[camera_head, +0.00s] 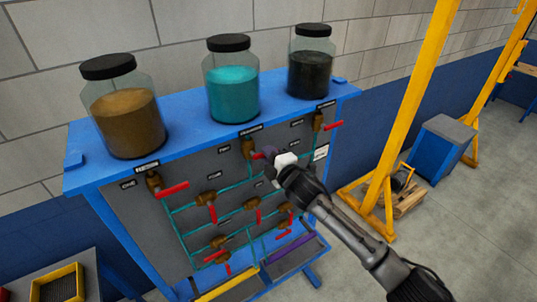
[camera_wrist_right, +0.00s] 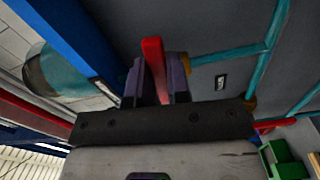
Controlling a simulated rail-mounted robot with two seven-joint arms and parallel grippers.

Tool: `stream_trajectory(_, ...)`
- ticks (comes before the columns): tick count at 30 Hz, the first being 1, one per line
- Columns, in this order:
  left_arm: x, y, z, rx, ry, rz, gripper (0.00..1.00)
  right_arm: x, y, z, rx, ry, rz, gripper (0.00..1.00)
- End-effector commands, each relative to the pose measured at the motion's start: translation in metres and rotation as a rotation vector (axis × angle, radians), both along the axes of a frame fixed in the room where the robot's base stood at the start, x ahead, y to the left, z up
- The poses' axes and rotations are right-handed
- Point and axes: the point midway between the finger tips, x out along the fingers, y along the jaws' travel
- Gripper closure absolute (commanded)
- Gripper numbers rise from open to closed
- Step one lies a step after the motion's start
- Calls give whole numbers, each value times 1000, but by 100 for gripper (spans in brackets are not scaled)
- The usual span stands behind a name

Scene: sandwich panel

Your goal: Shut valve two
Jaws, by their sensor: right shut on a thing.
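The valve panel (camera_head: 115,204) carries several brass valves with red lever handles. The top middle valve (camera_head: 248,149), below the teal jar, has its red handle (camera_head: 257,155) pointing right, roughly level. My right gripper (camera_head: 268,155) is at this handle, its fingers shut on it and hiding its outer end. In the right wrist view the red handle (camera_wrist_right: 153,58) stands between the two purple-grey fingers. The top left valve (camera_head: 153,183) and top right valve (camera_head: 318,122) also have handles pointing right. The labels are too small to read. My left gripper is not in view.
Jars of brown (camera_head: 125,122), teal (camera_head: 233,94) and black (camera_head: 311,73) material stand on the panel's blue top. A yellow frame (camera_head: 412,90) and a blue cabinet (camera_head: 440,150) stand right, with open floor beyond.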

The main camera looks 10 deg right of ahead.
Motion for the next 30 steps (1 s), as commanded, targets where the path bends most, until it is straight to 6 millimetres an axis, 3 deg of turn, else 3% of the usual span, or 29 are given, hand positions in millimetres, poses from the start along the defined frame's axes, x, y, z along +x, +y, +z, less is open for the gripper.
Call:
stream_trajectory(10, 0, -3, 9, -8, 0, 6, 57, 0, 0, 5, -116, -47, 0, 100)
stream_trajectory(27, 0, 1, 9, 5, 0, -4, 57, 0, 0, 6, -142, -60, 0, 100)
stream_trajectory(28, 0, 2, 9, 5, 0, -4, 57, 0, 0, 6, -143, -61, 0, 80)
stream_trajectory(30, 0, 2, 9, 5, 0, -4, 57, 0, 0, 6, -141, -60, 0, 73)
